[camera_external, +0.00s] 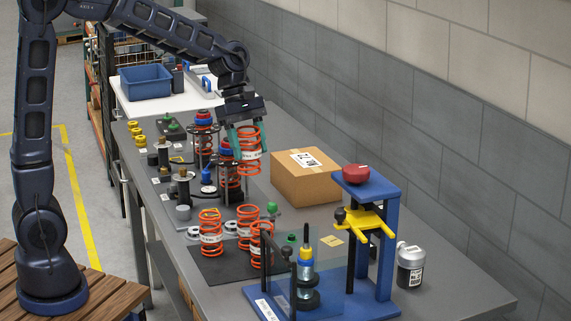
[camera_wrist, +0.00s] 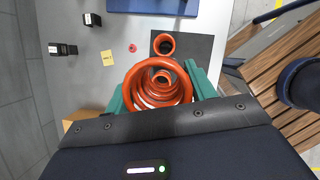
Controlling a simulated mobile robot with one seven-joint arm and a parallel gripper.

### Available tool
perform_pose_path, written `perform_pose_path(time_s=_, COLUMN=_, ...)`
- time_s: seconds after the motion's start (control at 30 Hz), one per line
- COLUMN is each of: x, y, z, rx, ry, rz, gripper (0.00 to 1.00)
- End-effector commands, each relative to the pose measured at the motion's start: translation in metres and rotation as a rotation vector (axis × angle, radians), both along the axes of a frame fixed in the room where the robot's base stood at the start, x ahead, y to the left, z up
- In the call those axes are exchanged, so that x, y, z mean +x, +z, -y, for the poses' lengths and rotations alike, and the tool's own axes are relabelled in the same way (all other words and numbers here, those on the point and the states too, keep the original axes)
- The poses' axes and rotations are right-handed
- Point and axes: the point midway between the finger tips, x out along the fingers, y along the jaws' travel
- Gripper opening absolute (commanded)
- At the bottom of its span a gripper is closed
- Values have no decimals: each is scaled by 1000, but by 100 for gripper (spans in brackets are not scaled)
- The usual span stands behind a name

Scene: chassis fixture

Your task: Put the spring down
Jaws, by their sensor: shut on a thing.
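My gripper (camera_external: 247,143) is shut on an orange coil spring (camera_external: 249,163) with a white label band, held upright above the bench. In the wrist view the held spring (camera_wrist: 132,78) sits between the teal fingers and is seen along its axis. A black mat (camera_external: 214,272) lies on the bench nearer the external camera, with several similar orange springs on it, one at its left side (camera_external: 211,226). In the wrist view the mat (camera_wrist: 203,46) lies beyond the held spring, with a loose spring (camera_wrist: 163,44) on it.
A cardboard box (camera_external: 308,178) stands right of the held spring. Shock-absorber assemblies (camera_external: 203,140) stand close on its left. A blue press fixture (camera_external: 384,245) and a grey bottle (camera_external: 410,268) are at the near right. A blue bin (camera_external: 146,83) is at the back.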

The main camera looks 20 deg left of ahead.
Motion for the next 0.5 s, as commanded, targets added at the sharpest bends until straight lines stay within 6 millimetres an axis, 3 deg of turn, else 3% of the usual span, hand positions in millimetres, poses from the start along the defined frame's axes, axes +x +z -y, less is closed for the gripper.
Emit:
perform_pose_path(time_s=0.03, x=22, y=4, z=4, rx=-1, ry=56, rz=2, gripper=19)
perform_pose_path(time_s=0.23, x=106, y=20, z=12, rx=0, ry=298, rz=1, gripper=19)
perform_pose_path(time_s=0.5, x=221, y=39, z=8, rx=-1, ry=632, rz=3, gripper=19)
